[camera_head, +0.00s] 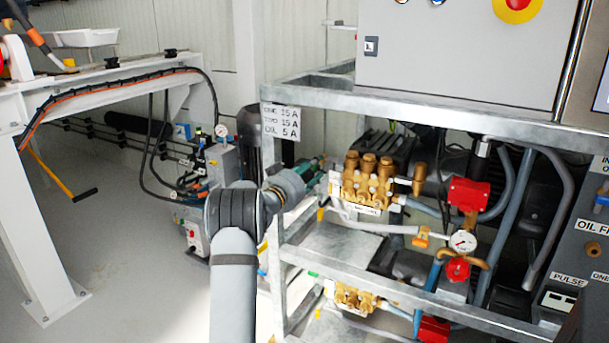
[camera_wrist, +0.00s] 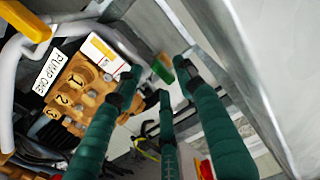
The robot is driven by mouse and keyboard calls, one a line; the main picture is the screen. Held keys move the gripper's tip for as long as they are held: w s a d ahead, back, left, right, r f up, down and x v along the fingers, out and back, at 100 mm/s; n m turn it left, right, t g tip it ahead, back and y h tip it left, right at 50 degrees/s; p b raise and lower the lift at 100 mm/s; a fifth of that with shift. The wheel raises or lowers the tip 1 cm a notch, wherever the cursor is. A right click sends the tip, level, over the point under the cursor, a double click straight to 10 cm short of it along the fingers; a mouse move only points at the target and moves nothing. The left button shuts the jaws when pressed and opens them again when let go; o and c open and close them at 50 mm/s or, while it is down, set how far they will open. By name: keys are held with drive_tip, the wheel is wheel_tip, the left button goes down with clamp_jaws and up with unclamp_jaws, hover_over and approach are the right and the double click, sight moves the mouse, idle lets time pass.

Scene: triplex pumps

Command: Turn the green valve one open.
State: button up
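The green valve handle (camera_wrist: 163,68) is small and shows in the wrist view, beside the brass pump block labelled PUMP ONE (camera_wrist: 75,90). My gripper (camera_wrist: 157,82) has three green-sleeved fingers, spread apart, with the handle between or just beyond their tips. I cannot tell whether any finger touches it. In the head view my gripper (camera_head: 312,170) reaches in at the left end of the upper brass pump (camera_head: 368,185). There the valve handle is hidden by my gripper.
A metal frame (camera_head: 400,290) surrounds the pumps, with its post close to my gripper. A grey cabinet (camera_head: 465,50) stands above. Red valve parts (camera_head: 468,193) and a gauge (camera_head: 462,242) are to the right. A lower brass pump (camera_head: 355,298) sits below.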

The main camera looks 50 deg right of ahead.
drive_tip(key=s+a, duration=0.2)
drive_tip(key=a, duration=0.9)
drive_tip(key=shift+a, duration=0.15)
drive_tip(key=w+d, duration=0.2)
drive_tip(key=d, duration=1)
drive_tip(key=shift+w, duration=0.1)
